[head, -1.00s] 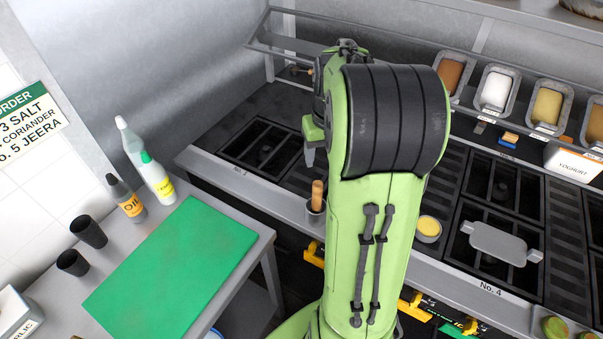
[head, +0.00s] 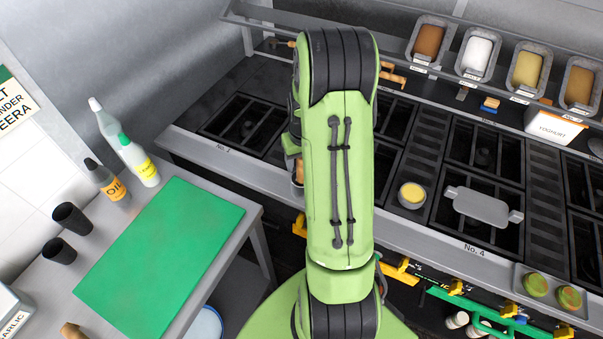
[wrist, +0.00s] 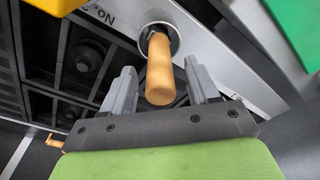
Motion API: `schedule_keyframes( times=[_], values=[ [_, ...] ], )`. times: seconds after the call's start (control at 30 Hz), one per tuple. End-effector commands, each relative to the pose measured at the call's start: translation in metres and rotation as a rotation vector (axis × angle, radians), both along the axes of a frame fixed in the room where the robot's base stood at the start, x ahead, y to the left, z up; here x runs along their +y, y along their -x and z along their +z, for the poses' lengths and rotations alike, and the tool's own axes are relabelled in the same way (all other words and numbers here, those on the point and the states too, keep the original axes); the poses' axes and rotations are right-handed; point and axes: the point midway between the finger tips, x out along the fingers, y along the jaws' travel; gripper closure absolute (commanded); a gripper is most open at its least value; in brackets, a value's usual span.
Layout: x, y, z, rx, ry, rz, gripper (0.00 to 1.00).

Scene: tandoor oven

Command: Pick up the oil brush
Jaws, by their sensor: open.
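The oil brush shows as a light wooden handle (wrist: 160,78) standing in a small metal cup (wrist: 158,32) in the wrist view. In the head view only a sliver of the handle (head: 299,170) shows at the left edge of my arm. The brush's bristle end is hidden in the cup. My gripper (wrist: 158,84) is open, with one finger on each side of the handle and a visible gap at each side. The fingers are mostly hidden behind my arm in the head view.
A steel table with a green board (head: 160,255) stands at left, with an oil bottle (head: 107,180) and black cups (head: 72,218). The black stove top carries a yellow-filled bowl (head: 412,195) and a lidded pan (head: 483,206). Spice trays (head: 478,52) line the back shelf.

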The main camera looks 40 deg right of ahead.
Motion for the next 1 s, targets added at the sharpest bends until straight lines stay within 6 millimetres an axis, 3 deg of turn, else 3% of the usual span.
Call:
schedule_keyframes(
  times=[0.23, 0.6, 0.87, 1.0],
  values=[
    [0.000, 0.000, -0.003, 0.000, 0.000, 0.000, 0.44],
    [0.000, 0.000, -0.002, -0.001, 0.000, 0.000, 1.00],
    [0.000, -0.001, 0.002, -0.002, 0.002, 0.000, 1.00],
    [-0.001, -0.002, 0.031, -0.006, 0.005, 0.001, 1.00]
  ],
)
